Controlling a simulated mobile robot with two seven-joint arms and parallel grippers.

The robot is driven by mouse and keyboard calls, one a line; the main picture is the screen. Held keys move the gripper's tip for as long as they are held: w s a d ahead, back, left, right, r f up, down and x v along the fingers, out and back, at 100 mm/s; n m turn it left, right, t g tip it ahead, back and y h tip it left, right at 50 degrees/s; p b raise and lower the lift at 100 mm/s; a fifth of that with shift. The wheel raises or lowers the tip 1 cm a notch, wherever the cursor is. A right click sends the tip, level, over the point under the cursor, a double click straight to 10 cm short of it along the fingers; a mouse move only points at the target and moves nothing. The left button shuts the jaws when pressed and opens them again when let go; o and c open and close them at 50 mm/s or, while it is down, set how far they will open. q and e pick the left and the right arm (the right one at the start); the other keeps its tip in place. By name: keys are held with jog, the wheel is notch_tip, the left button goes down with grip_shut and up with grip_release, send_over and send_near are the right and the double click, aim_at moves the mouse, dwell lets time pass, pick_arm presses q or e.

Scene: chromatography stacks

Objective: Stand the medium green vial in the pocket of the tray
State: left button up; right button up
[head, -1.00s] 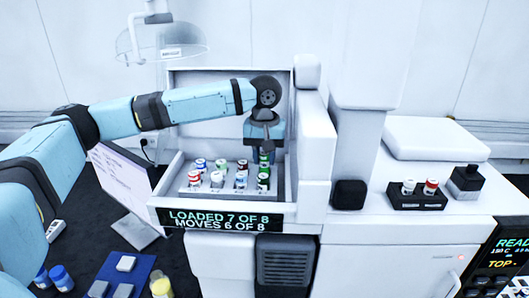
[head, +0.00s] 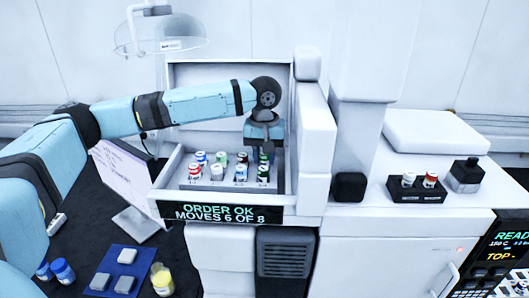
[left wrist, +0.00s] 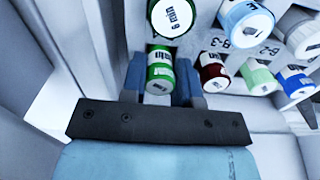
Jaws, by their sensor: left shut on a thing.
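My left gripper (head: 264,152) is over the back right corner of the white tray (head: 196,187). It is shut on a green vial (left wrist: 160,72), whose white-labelled cap faces the left wrist camera between the fingers. This vial stands in line with the tray's back row, beside a dark red vial (left wrist: 213,72). Its base and pocket are hidden. A second green vial (head: 263,173) stands just in front of it in the front row; it also shows in the left wrist view (left wrist: 172,18). My right gripper is not in view.
The tray also holds several red, blue, white and green vials, close to the fingers. High white walls (head: 312,130) flank the tray on the right. A black rack (head: 417,194) with two vials stands farther right.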

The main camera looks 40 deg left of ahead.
pick_arm(q)
jog(key=shift+f, duration=0.15)
jog(key=o, duration=1.4)
jog(key=shift+c, duration=0.2)
jog(key=shift+r, duration=3.5)
